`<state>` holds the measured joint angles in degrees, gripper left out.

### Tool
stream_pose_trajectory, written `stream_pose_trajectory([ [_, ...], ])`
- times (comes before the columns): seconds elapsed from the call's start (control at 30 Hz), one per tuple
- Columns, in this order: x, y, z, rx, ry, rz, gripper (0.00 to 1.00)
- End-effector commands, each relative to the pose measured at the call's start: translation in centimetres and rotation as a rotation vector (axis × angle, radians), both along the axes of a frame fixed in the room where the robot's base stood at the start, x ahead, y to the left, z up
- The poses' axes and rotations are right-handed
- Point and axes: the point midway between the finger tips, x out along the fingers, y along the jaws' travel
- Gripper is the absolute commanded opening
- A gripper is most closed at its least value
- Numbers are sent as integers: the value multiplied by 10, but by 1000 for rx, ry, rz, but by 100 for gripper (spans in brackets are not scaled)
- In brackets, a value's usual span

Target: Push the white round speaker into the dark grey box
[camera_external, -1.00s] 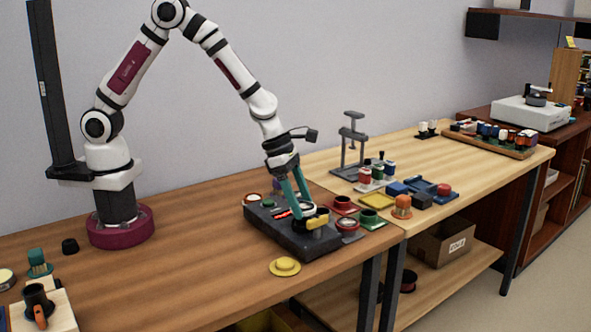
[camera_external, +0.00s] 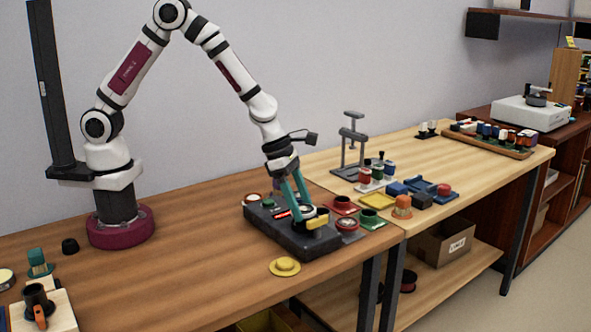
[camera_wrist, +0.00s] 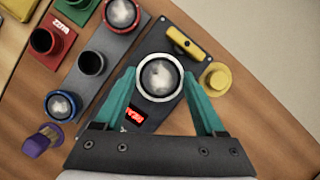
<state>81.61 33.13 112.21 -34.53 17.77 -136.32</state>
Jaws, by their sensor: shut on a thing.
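The white round speaker (camera_wrist: 159,77) has a pale cone and a light rim. In the wrist view it sits between the tips of my gripper's teal fingers, and my gripper (camera_wrist: 158,80) is shut on it. The dark grey box (camera_external: 322,244) stands on the brown table, and my gripper (camera_external: 301,208) reaches down onto its top. The box (camera_wrist: 152,38) also lies below the speaker in the wrist view. Its top has a yellow bar (camera_wrist: 185,43) and a red lit display (camera_wrist: 134,117). How deep the speaker sits in the box I cannot tell.
A yellow round piece (camera_external: 285,266) lies on the table in front of the box. Red, green and yellow parts (camera_external: 376,201) crowd the right side. A grey stand (camera_external: 351,145) is behind on the lighter table. The brown table left of the box is mostly clear.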

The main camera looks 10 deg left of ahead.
Motion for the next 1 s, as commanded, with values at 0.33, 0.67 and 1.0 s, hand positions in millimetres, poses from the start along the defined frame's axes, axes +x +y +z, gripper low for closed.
stream_pose_trajectory([
  [0.33, 0, 0, -1, 0, 0, 0, 23],
  [0.67, 0, 0, -9, 0, 0, 0, 23],
  [1.0, 0, 0, -9, 0, 0, 0, 23],
])
